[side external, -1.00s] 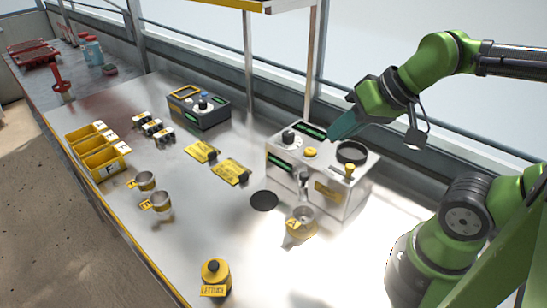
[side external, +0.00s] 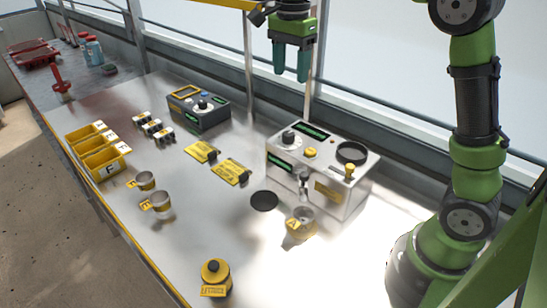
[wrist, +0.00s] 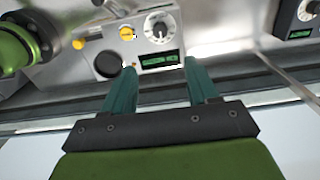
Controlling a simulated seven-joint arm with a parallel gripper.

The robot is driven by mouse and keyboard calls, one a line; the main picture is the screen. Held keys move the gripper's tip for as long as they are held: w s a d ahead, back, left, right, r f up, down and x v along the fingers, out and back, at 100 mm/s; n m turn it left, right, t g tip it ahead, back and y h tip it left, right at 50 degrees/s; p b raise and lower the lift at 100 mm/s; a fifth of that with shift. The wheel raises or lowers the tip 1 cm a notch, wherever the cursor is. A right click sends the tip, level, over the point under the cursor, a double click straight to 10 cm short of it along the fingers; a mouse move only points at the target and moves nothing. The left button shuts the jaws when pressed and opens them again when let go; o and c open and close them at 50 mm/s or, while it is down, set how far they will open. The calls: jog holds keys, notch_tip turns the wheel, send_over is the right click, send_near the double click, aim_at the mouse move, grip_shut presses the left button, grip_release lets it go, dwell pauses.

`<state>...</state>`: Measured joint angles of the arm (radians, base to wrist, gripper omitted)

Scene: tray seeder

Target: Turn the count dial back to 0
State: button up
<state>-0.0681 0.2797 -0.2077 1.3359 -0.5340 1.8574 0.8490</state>
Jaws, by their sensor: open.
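A silver machine (side external: 325,200) stands right of centre, with a black dial (side external: 290,137) on its top left and a green display beside it. In the wrist view the dial (wrist: 159,28) has a white scale ring, but its setting is too small to read. A dark control box (side external: 203,117) further back carries another dial (side external: 203,103); I cannot tell from labels which is the count dial. My gripper (side external: 291,76) is open and empty, pointing down, high above the bench and apart from both dials. Its two green fingers (wrist: 160,85) show in the wrist view.
The silver machine also has a yellow button (side external: 310,152), a round black opening (side external: 352,152) and a yellow-topped lever (side external: 349,171). Yellow bins (side external: 100,150) sit at left. Posts and a rail run behind the bench.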

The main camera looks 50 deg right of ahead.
aim_at(288, 133)
notch_tip(288, 133, down, 17)
jog(key=shift+r, duration=0.15)
dwell(0.5)
jog(key=c, duration=1)
jog(key=shift+c, duration=0.2)
